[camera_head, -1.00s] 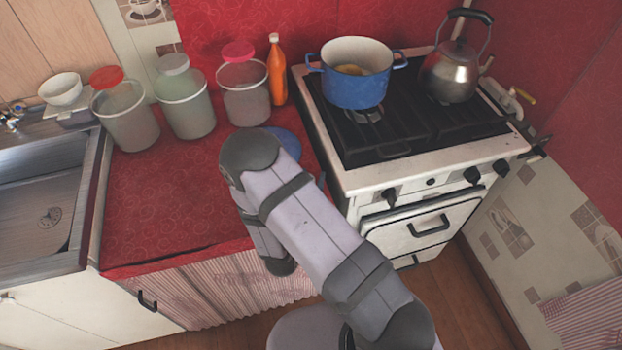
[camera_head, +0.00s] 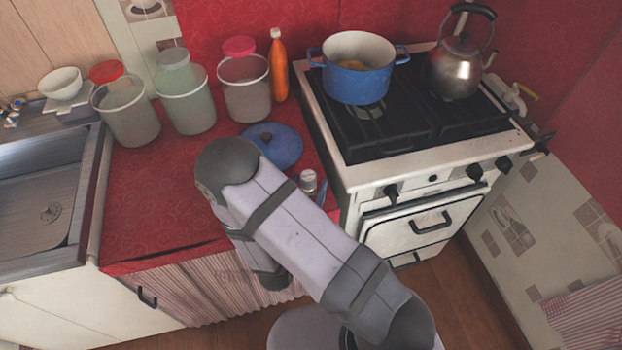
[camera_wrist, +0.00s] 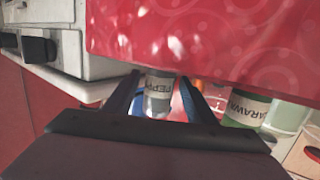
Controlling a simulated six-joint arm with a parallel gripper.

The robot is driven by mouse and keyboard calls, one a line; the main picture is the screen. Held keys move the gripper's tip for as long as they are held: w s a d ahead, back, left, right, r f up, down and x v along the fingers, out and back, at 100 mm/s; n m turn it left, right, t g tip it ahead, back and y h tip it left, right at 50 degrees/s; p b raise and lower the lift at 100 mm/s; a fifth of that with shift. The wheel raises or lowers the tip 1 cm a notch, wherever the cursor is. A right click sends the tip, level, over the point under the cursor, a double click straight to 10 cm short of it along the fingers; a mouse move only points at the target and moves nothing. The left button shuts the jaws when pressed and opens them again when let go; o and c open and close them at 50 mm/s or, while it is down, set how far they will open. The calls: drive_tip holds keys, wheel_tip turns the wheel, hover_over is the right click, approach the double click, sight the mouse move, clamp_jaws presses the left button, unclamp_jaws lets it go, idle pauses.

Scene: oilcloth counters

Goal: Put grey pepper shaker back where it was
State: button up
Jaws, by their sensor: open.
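The grey pepper shaker (camera_head: 308,181) stands on the red counter near its right edge, close to the stove, partly hidden by my arm in the head view. In the wrist view, the shaker (camera_wrist: 158,104) shows a label reading "PEPP" and appears between my fingers. My gripper (camera_wrist: 160,78) is open, with one finger on each side of the shaker in the picture. I cannot tell whether the fingers touch it.
A blue lid (camera_head: 276,146) lies just behind the shaker. Several lidded containers (camera_head: 187,107) and an orange bottle (camera_head: 278,68) stand along the wall. The stove (camera_head: 405,135) at right holds a blue pot (camera_head: 357,80) and a kettle (camera_head: 455,70). The counter's left part is clear.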

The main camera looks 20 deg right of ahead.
sight(306, 189)
drive_tip(key=shift+v, duration=1.65)
drive_tip(key=shift+s+r+p, duration=0.1)
drive_tip(key=shift+r+p, duration=0.45)
drive_tip(key=w+a+r+g+y+p, duration=0.1)
drive_tip(key=a+r+g+y+p, duration=0.1)
drive_tip(key=r, duration=0.1)
drive_tip(key=w+a+r+n+g+y+p, duration=0.1)
drive_tip(key=w+a+r+g+y+p, duration=0.1)
drive_tip(key=a+r+y+p, duration=0.1)
drive_tip(key=w+a+r+g+y+p, duration=0.1)
drive_tip(key=a+r+g+y+p, duration=0.1)
drive_tip(key=a+r+p, duration=0.1)
drive_tip(key=shift+w+a+g, duration=0.2)
drive_tip(key=shift+w+g, duration=0.05)
drive_tip(key=shift+g, duration=0.15)
drive_tip(key=shift+s+a+r+n+g+y, duration=0.25)
drive_tip(key=shift+s+a+n+g+y, duration=0.1)
drive_tip(key=shift+s+n+y, duration=0.4)
drive_tip(key=s+d+n+g+b, duration=0.1)
drive_tip(key=s+d+g, duration=0.2)
drive_tip(key=s+d, duration=0.3)
drive_tip(key=s+d+r+n+g+b, duration=0.1)
drive_tip(key=s+d, duration=0.4)
drive_tip(key=s, duration=0.7)
drive_tip(key=shift+d+r+n+g, duration=0.2)
drive_tip(key=shift+d+n+g, duration=0.2)
drive_tip(key=shift+n+g, duration=0.6)
